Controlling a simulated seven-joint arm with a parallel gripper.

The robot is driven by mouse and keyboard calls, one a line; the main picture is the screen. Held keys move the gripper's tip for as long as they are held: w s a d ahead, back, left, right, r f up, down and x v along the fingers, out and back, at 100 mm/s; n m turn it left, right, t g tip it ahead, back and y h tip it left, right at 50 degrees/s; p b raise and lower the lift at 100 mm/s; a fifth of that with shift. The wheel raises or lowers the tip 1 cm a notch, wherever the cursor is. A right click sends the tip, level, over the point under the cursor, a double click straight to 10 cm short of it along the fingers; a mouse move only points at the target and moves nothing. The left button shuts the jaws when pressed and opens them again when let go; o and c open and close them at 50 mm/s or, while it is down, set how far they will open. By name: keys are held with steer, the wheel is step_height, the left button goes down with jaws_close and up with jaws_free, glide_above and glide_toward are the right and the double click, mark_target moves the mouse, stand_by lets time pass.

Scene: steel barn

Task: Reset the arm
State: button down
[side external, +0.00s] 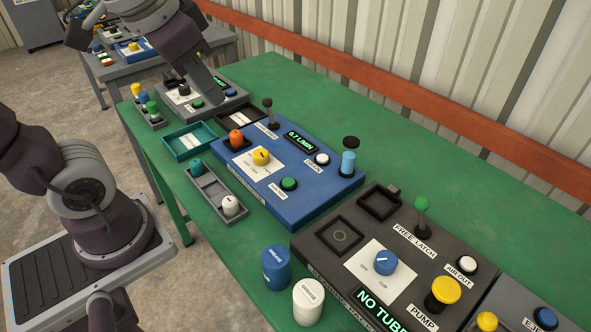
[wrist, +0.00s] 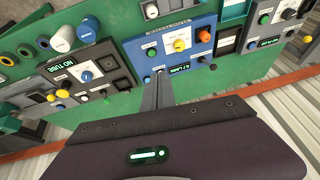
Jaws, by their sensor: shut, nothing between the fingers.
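My arm reaches in from the top left of the side view, with my gripper (side external: 213,96) over the far part of the green table, near a grey console (side external: 238,97). In the wrist view my gripper (wrist: 160,74) is shut and empty, its narrow grey fingers together and pointing towards the blue console (wrist: 150,58). That blue console also shows in the side view (side external: 262,188), carrying a yellow knob (side external: 261,156), an orange piece in a black square recess, a green button, a white button and a lit display. I cannot tell the exact height of the fingertips.
The dark console (side external: 330,268) with a "NO TUBE" display stands nearer the camera. Blue (side external: 276,266) and white (side external: 308,301) cylinders stand in front. A grey tray (side external: 213,187) and teal tray (side external: 191,141) lie left. Upright levers stick up. The table's back strip is clear.

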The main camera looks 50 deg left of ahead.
steer(key=s+d+f+h, duration=0.1)
steer(key=s+d+f, duration=0.1)
steer(key=s, duration=0.4)
steer(key=shift+d+f+t, duration=0.35)
steer(key=shift+d+t, duration=0.05)
stand_by(0.8)
